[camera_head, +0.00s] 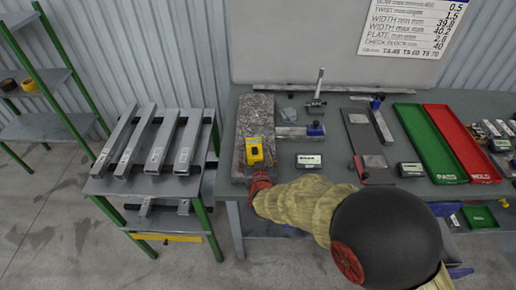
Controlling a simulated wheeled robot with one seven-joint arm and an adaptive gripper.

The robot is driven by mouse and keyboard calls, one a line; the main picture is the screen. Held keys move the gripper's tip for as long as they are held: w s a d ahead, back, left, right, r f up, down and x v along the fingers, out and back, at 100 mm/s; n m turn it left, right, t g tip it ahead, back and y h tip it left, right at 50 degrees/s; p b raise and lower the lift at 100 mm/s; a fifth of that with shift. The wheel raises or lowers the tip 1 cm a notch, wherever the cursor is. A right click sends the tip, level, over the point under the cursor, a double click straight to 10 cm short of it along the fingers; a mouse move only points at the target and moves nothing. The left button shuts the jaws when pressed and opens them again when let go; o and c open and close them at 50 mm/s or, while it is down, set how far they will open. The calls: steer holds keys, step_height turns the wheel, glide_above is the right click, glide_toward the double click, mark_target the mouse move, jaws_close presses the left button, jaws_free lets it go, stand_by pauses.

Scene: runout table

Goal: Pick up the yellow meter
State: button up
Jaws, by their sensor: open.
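The yellow meter (254,148), a small yellow body with a dark patch on its face, lies on the speckled grey stone slab (256,112) near the slab's front end. My arm reaches in from the lower right. My gripper (259,174), dark red at its end, is open just in front of the meter, over the slab's front edge. The fingers are small here and partly hidden, so I cannot tell whether they touch the meter.
Right of the slab are a clamp stand (317,100), a small display box (308,161) and a dark plate (368,140). Green (430,140) and red (462,140) trays lie farther right. A rack with steel bars (164,140) stands left, across a narrow gap.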

mark_target(250, 142)
steer(key=x, duration=0.2)
steer(key=b+x, duration=0.1)
steer(key=x, duration=0.3)
steer(key=shift+w+a+f+b, duration=0.15)
steer(key=shift+w+a+b, duration=0.15)
steer(key=shift+a, duration=0.05)
steer(key=shift+c, duration=0.7)
steer(key=c, duration=1.3)
